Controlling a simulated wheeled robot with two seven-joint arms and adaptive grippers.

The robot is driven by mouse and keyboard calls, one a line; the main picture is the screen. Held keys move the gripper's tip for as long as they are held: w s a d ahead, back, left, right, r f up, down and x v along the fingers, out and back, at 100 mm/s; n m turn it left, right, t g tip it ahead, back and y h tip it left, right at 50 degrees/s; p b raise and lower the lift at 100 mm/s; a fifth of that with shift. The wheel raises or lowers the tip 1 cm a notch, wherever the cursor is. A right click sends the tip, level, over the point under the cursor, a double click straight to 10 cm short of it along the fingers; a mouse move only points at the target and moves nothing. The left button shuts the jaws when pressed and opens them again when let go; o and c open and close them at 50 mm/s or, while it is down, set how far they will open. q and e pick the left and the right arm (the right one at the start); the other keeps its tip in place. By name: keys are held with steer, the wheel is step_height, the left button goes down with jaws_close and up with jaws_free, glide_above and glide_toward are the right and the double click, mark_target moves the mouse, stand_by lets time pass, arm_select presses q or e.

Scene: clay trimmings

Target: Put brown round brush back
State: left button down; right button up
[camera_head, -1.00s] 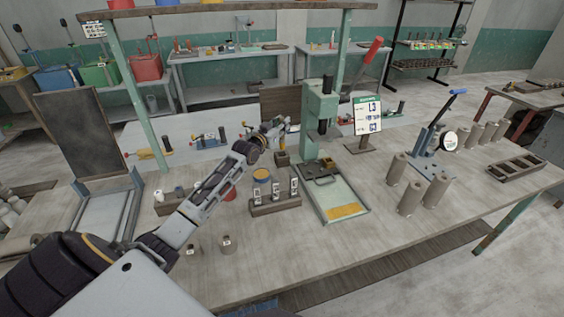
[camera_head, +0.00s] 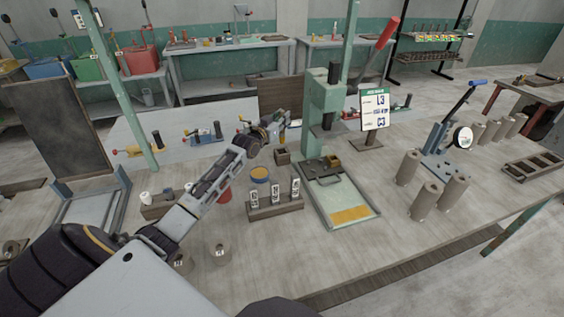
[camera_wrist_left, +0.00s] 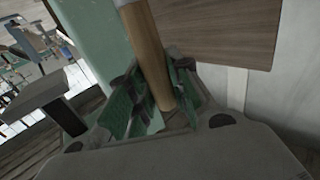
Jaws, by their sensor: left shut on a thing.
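My left gripper (camera_head: 278,124) is shut on the brown round brush, beside the green press column. In the left wrist view the brush's wooden handle (camera_wrist_left: 148,52) stands slightly tilted between the green finger pads of the gripper (camera_wrist_left: 158,100). A pale band shows at the handle's top edge; the bristles are out of view there. In the head view the brush is small and mostly hidden by the gripper. A small brown square holder (camera_head: 282,156) stands on the table just below the gripper. My right gripper is not in view.
The green press (camera_head: 322,110) with a red lever stands right of the gripper, its tray (camera_head: 345,205) in front. A block with labelled pieces (camera_head: 275,206) and a yellow-topped pot (camera_head: 260,174) stand nearer. A sign (camera_head: 374,110) and several clay cylinders (camera_head: 424,200) are to the right.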

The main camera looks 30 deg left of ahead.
mark_target(281, 141)
arm_select(q)
steer(key=shift+f, duration=3.15)
steer(key=shift+f, duration=1.85)
steer(key=shift+f, duration=0.1)
steer(key=c, duration=1.3)
jaws_free()
steer(key=shift+s, duration=0.55)
steer(key=s, duration=1)
steer(key=shift+s, duration=0.4)
